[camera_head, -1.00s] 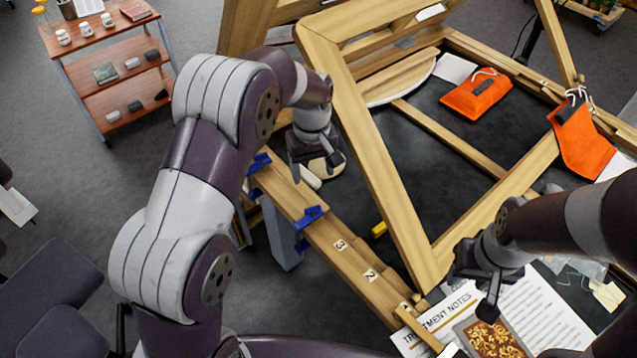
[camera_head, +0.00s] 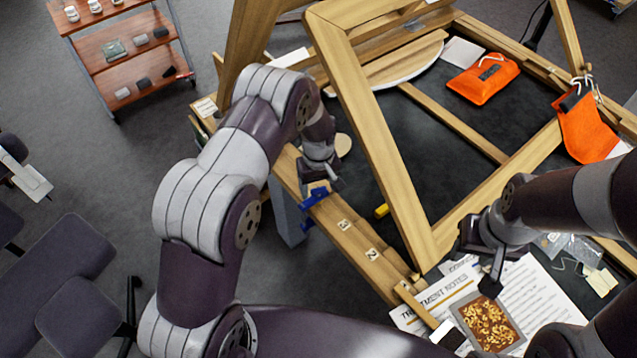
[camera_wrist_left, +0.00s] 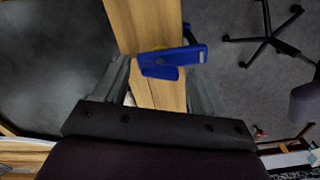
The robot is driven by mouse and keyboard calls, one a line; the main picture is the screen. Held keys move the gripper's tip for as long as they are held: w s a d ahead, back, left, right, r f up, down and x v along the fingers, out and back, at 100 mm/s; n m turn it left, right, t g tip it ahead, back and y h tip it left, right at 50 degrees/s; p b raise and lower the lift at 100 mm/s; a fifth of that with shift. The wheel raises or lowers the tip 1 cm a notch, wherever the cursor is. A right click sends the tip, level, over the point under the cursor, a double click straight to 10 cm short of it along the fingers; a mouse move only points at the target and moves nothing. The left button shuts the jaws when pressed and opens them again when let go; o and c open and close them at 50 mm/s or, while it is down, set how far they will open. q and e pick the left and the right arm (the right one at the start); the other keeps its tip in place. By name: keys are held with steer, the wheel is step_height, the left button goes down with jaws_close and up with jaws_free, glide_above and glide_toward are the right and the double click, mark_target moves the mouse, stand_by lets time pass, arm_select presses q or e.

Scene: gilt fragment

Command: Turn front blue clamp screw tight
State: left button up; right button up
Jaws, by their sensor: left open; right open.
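The front blue clamp (camera_head: 313,196) grips the wooden rail at the table's left edge. My left gripper (camera_head: 322,182) is open, just above and behind it in the head view. In the left wrist view the blue clamp (camera_wrist_left: 172,62) lies across the rail, ahead of and between the open fingers of my left gripper (camera_wrist_left: 160,85). I cannot tell whether a finger touches it. Its screw is not clearly visible. The other blue clamp is hidden behind my left arm. My right gripper (camera_head: 482,262) is open and empty above the printed notes.
A wooden stretcher frame (camera_head: 375,150) stands tilted close to the right of my left gripper. Numbered labels (camera_head: 372,254) mark the rail (camera_head: 350,250).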

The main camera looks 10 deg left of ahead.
arm_select(q)
steer(key=c, duration=1.1)
steer(key=shift+o, duration=0.2)
